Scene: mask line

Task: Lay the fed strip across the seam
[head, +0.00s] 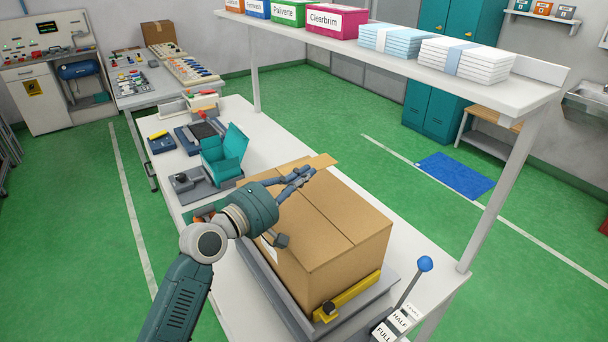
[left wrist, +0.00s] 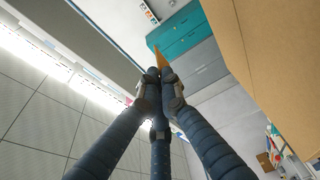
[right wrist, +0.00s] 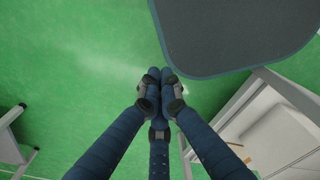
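A closed cardboard box (head: 330,255) sits on a grey platform (head: 290,315) on the white bench, with its seam running lengthwise along the top. A tan strip (head: 323,161) shows at the box's far end, beside my left fingertips. My left gripper (head: 300,178) is over the far part of the box top. In the left wrist view its fingers are closed together, and the tan strip (left wrist: 158,58) sticks out past their tips. The strip's other end is hidden. A teal dispenser-like unit (head: 225,155) stands behind the box. My right gripper (right wrist: 161,77) is closed with nothing visible in it, over the floor.
A yellow clamp bar (head: 350,295) lies along the box's near side. A lever with a blue knob (head: 424,264) and FULL and HALF labels stands at front right. A shelf (head: 420,62) with its post (head: 505,190) rises over the bench's right side.

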